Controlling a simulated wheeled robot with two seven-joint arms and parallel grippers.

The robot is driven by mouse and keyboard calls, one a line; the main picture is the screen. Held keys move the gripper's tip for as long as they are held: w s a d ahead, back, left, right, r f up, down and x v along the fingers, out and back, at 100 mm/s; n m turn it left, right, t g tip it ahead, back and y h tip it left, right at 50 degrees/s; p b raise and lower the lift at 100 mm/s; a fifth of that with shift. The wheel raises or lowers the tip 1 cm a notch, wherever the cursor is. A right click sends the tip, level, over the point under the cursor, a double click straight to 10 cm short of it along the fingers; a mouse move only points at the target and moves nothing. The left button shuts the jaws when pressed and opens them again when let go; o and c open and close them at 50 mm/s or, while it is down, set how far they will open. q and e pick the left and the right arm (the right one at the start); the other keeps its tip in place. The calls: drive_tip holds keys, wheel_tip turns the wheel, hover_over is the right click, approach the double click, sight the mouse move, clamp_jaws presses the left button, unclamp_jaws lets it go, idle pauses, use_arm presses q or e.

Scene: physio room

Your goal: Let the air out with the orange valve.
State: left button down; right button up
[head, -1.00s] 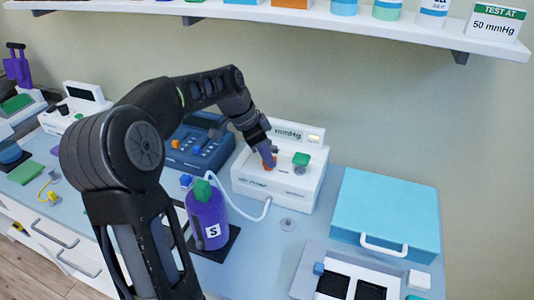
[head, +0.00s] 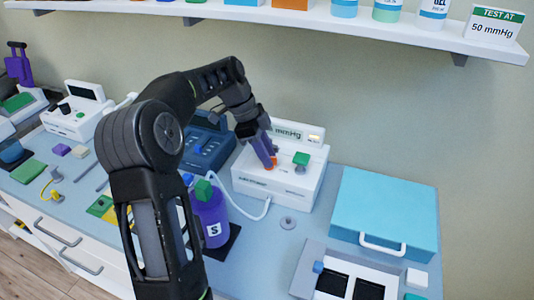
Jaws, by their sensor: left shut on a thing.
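The orange valve (head: 269,166) sits on top of a white pressure unit (head: 272,190) with an mmHg display, near the back of the bench. My left gripper (head: 267,158) points down at the valve and is shut on it; its fingers hide most of the knob. A green knob (head: 301,159) stands to the right on the same unit. A white hose runs from the unit to a purple bottle (head: 210,217) marked S, with a green cap. My right gripper is not in view.
A light blue case (head: 385,213) stands right of the unit, with a tray of dark wells (head: 340,275) in front. A dark blue device (head: 207,150) is behind my left arm. A shelf (head: 400,34) overhangs, with a "TEST AT 50 mmHg" sign (head: 493,23).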

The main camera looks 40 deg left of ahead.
sight(258, 166)
use_arm(q)
drive_tip(key=c, duration=1.5)
unclamp_jaws()
drive_tip(key=shift+a+r, duration=0.25)
drive_tip(key=shift+r, duration=0.25)
drive_tip(key=p+v, duration=0.3)
drive_tip(key=v, duration=0.4)
drive_tip(key=shift+f+p, duration=0.1)
drive_tip(key=shift+p, duration=0.3)
drive_tip(key=shift+d+f, duration=0.1)
